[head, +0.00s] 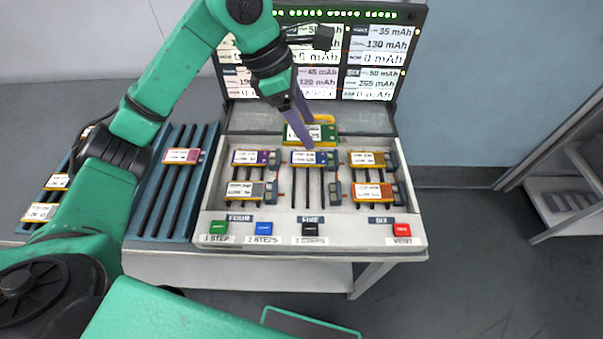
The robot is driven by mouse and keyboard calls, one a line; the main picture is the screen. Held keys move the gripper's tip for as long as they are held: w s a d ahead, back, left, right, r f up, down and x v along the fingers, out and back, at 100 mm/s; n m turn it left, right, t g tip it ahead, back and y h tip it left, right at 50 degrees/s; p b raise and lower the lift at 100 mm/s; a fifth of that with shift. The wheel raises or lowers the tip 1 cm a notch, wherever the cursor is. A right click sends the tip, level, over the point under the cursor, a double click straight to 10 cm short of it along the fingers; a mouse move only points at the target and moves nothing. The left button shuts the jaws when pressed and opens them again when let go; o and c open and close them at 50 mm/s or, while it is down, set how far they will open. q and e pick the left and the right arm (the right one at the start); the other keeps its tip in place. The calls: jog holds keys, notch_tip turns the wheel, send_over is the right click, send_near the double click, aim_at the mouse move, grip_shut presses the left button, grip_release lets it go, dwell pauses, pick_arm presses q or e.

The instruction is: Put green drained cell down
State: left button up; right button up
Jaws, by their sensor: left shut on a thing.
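My left gripper (310,140) reaches in from the upper left and is shut on the green cell (326,133). The green cell has a white label and is held at the back of the tester, just behind the top middle cell. The gripper's finger covers part of it, and I cannot tell whether it touches the tester. The tester (215,205) is a light grey box with clip-like contacts. Its front middle bay (307,195) holds no cell. My right gripper is not in view.
Other cells sit in the tester: a blue one (312,158), a purple one (255,158), orange ones (368,159) and a grey one (250,190). A blue rack (150,205) at left holds a pink cell (182,156). A display (375,55) rises behind; buttons line the front.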

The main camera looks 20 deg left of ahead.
aim_at(309, 193)
pick_arm(q)
notch_tip(309, 193, down, 20)
jog(key=p, duration=0.3)
jog(key=shift+r, duration=0.1)
jog(key=shift+f, duration=0.2)
jog(key=shift+f, duration=0.15)
jog(key=o, duration=1.3)
